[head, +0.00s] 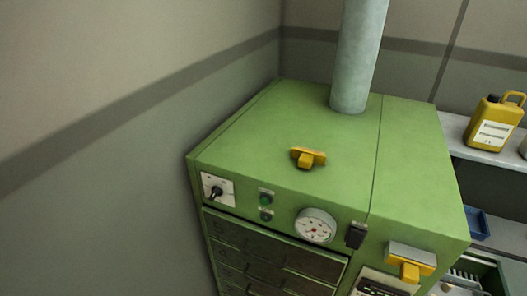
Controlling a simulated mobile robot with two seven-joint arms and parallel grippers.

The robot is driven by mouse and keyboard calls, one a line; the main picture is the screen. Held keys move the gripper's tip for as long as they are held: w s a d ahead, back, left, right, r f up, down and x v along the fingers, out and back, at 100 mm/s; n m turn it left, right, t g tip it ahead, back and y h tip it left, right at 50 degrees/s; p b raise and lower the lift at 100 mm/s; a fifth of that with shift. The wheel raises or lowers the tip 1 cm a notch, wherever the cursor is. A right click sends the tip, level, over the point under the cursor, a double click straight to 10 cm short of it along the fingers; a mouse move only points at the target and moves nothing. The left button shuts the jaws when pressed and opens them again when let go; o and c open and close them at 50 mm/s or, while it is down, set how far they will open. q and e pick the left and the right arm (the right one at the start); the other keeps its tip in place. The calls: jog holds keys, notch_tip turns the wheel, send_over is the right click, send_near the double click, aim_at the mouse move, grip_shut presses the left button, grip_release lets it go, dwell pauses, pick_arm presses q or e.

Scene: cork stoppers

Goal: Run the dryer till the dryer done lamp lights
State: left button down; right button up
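The dryer (330,130) is a green cabinet with a grey pipe (358,60) rising from its top. Its front panel has a dark rotary switch (216,191) on a white plate at the left. Right of it sit two small round green lamps or buttons, an upper one (265,200) and a lower one (265,216). Both look dark; their labels are too small to read. A round dial gauge (316,226) and a black rocker or latch (356,236) are further right. Neither of my grippers is in view.
A yellow handle (308,157) stands on the dryer's top, and another yellow handle (410,266) is at the front right. Dark drawers (270,255) are below the panel. A shelf at right holds a yellow jug (494,125) and, lower, a blue tray (477,223). A wall stands close at left.

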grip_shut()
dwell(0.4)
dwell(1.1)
